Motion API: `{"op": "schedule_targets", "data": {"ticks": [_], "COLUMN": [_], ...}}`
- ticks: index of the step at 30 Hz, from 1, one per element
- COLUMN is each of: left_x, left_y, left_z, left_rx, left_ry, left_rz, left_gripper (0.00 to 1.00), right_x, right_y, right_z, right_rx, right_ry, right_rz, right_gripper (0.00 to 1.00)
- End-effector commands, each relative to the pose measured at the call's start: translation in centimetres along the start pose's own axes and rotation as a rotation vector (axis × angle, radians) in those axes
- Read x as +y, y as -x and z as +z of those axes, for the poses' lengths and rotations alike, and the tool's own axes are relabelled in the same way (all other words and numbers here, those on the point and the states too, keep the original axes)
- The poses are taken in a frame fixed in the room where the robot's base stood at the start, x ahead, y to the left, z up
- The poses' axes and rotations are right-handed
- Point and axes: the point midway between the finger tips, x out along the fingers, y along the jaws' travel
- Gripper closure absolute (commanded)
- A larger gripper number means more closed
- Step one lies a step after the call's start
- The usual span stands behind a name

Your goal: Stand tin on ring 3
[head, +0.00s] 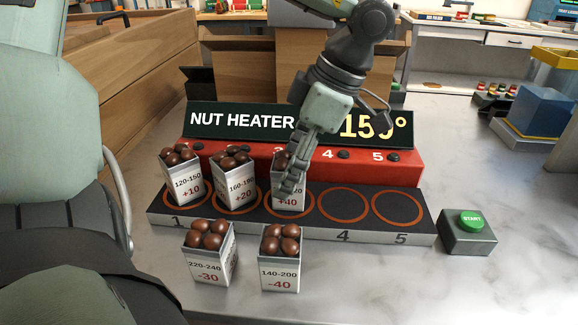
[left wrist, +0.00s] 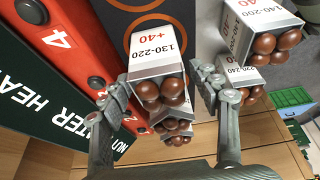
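The tin marked +40 (head: 280,199), labelled 130-220 in the left wrist view (left wrist: 158,50), is full of brown nuts. It stands upright on ring 3 (head: 267,204) of the dark heater strip, covering much of that ring. My left gripper (head: 293,183) reaches down from above at this tin, and one finger hides part of its label. In the left wrist view the fingers (left wrist: 162,98) are apart on either side of the tin, with a gap beside the right-hand finger. My right gripper is not in view.
Tins marked +10 (head: 184,185) and +20 (head: 236,190) stand on rings 1 and 2. Tins marked -30 (head: 209,262) and -40 (head: 281,270) stand in front on the table. Rings 4 (head: 345,188) and 5 (head: 398,190) are empty. A green start button (head: 471,221) is at right.

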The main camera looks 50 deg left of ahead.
Motion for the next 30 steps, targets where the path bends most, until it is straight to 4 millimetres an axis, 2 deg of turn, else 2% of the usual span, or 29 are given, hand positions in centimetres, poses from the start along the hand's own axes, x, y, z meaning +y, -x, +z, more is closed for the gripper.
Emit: {"op": "schedule_targets", "data": {"ticks": [10, 12, 14, 24, 30], "left_x": [0.0, 0.0, 0.1, 0.1, 0.1], "left_y": [0.2, 0.6, 1.5, 8.9, 11.6], "left_z": [-0.1, -0.2, -0.1, -0.1, -0.1], "left_rx": [0.0, 0.0, -0.001, 0.0, 0.001], "left_ry": [0.0, 0.0, 0.002, 0.002, 0.0], "left_rz": [0.0, 0.0, 0.003, 0.004, 0.002], "left_gripper": [0.35, 0.35, 0.35, 0.35, 0.35], "right_x": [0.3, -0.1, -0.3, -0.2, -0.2], "right_y": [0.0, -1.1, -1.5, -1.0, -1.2], "right_z": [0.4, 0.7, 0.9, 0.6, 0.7], "right_rx": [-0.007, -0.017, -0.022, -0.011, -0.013], "right_ry": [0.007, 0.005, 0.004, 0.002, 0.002], "right_rz": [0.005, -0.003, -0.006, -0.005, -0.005], "right_gripper": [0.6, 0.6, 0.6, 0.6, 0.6]}}
